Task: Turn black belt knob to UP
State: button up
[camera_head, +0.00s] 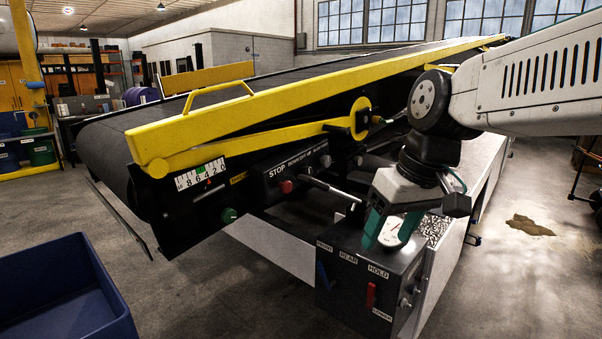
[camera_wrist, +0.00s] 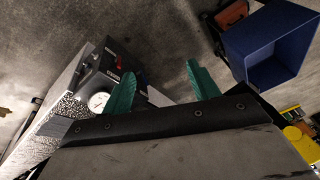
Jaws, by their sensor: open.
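My gripper (camera_head: 390,230) is open, with its two green fingers pointing down above the black control box (camera_head: 350,252). Nothing is between the fingers; they also show spread in the wrist view (camera_wrist: 158,77). The box front bears a red lever (camera_head: 371,295), a blue lever (camera_head: 323,277), and labels FRONT, REAR, HOLD and LOWER. On the belt frame, a panel labelled STOP has a red knob (camera_head: 285,186) and a small dark knob (camera_head: 325,161).
A white dial gauge (camera_wrist: 98,101) sits on the box top. The yellow-railed conveyor (camera_head: 215,118) slopes up to the right behind the box. A green knob (camera_head: 229,215) is on its frame. A blue bin (camera_head: 62,290) stands at front left; open floor lies between bin and box.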

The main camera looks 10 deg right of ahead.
jog(key=w+r+n+y, duration=0.1)
jog(key=w+r+n, duration=0.1)
jog(key=w, duration=1)
jog(key=n+t+y, duration=0.2)
jog(key=n+t, duration=0.1)
jog(key=t, duration=0.2)
send_near(309, 172)
jog(key=w+f, duration=0.1)
jog(key=w, duration=0.1)
jog(key=x, duration=0.7)
jog(key=shift+s+a+f, duration=0.2)
jog(key=shift+a+f, duration=0.1)
jog(key=shift+a, duration=0.1)
jog(key=c, duration=0.9)
